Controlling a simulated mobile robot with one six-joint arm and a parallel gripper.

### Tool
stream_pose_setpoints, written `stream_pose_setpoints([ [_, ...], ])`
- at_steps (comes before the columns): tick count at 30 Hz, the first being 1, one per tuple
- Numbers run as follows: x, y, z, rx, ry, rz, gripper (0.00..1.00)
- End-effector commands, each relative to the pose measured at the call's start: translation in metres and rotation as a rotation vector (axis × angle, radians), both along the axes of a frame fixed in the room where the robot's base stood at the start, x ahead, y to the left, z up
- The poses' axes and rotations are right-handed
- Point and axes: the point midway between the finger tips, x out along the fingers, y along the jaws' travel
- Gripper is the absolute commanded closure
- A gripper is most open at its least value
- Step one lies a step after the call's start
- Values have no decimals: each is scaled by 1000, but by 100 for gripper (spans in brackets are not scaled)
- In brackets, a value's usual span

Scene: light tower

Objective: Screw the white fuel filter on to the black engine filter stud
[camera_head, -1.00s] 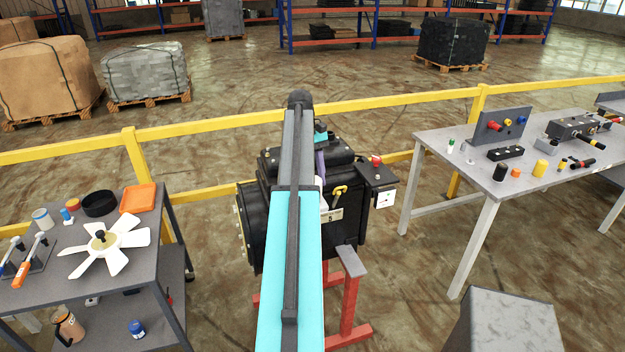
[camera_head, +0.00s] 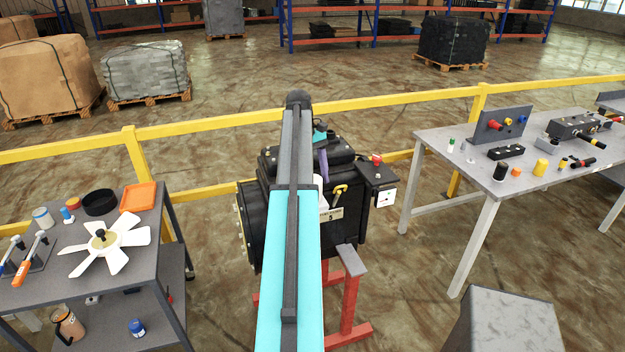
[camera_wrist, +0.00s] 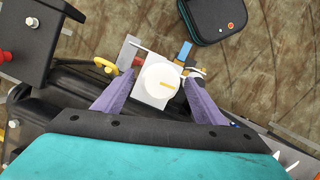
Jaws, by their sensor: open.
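The white fuel filter (camera_wrist: 160,84) shows in the wrist view as a round white cap with a yellow mark, over a pale square plate. It stands between the two purple fingers of my gripper (camera_wrist: 160,76), which are open with a gap on each side. In the head view, a sliver of the white filter (camera_head: 319,187) shows beside my arm at the black engine (camera_head: 344,225). One purple finger (camera_head: 322,164) shows above it. The black stud is hidden, so I cannot tell how far the filter is threaded.
A yellow handle (camera_head: 339,192) and a bracket with a red knob (camera_head: 376,160) stand right of the filter. A cart with a white fan (camera_head: 108,243) is at left, a workbench (camera_head: 440,150) at right. A yellow rail (camera_head: 235,119) runs behind.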

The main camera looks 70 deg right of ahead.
Motion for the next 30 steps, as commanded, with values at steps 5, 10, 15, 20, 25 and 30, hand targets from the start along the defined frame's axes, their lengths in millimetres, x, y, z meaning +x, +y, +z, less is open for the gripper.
stream_pose_setpoints([
  [5,0,2,0,-1,0,124,36],
  [10,1,3,0,0,0,243,36],
  [15,1,2,1,-2,1,325,36],
  [20,1,2,1,-1,0,339,36],
  [25,1,2,1,-1,0,337,36],
  [30,1,3,1,-1,0,382,36],
])
